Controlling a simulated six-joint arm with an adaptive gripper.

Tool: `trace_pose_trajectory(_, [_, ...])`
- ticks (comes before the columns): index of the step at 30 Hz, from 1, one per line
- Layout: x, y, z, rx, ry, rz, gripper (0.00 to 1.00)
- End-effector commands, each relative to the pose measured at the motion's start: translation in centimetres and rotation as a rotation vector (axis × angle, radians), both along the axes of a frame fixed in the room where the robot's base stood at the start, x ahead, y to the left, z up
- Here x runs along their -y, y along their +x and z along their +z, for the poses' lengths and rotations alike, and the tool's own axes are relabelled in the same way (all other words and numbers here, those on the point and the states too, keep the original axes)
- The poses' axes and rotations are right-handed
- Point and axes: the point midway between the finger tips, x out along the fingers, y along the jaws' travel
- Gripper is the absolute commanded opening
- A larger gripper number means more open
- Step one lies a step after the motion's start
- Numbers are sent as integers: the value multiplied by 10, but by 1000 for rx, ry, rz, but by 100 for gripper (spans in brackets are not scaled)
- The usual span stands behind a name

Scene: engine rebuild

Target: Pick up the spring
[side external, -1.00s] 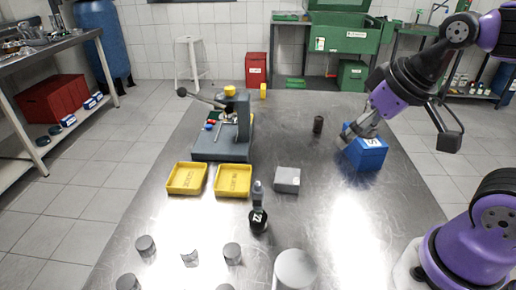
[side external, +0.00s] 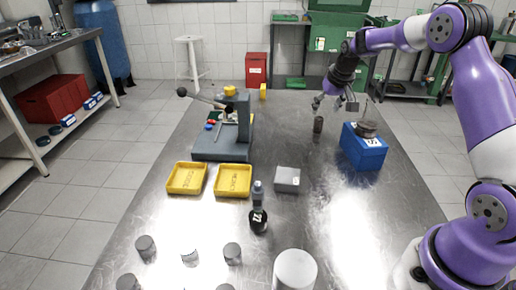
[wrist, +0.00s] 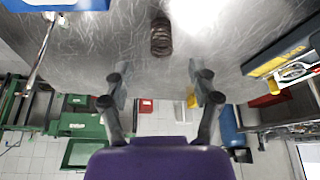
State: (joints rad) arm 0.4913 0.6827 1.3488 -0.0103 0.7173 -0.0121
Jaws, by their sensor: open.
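The spring (side external: 318,124), a small dark coil, stands upright on the metal table toward the far end in the side view. In the wrist view the spring (wrist: 161,36) is at the top centre, ahead of the fingers. My gripper (side external: 327,103) is above and slightly behind the spring in the side view. In the wrist view my gripper (wrist: 161,82) has its two fingers spread wide with nothing between them. It is not touching the spring.
A blue box (side external: 363,153) with a dark round part (side external: 366,129) on top stands right of the spring. A grey press (side external: 228,145), yellow trays (side external: 187,178), a grey block (side external: 287,180) and a dark upright tool (side external: 258,218) are farther left. Bare table surrounds the spring.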

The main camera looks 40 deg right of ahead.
Motion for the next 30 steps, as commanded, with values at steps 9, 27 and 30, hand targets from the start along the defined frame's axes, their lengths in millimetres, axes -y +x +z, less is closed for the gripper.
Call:
trace_pose_trajectory(9, [5, 13, -35, -4, 1, 1, 69])
trace_pose_trajectory(27, [10, 25, -62, 0, 0, 1, 4])
trace_pose_trajectory(30, [10, 25, -62, -1, 1, 1, 0])
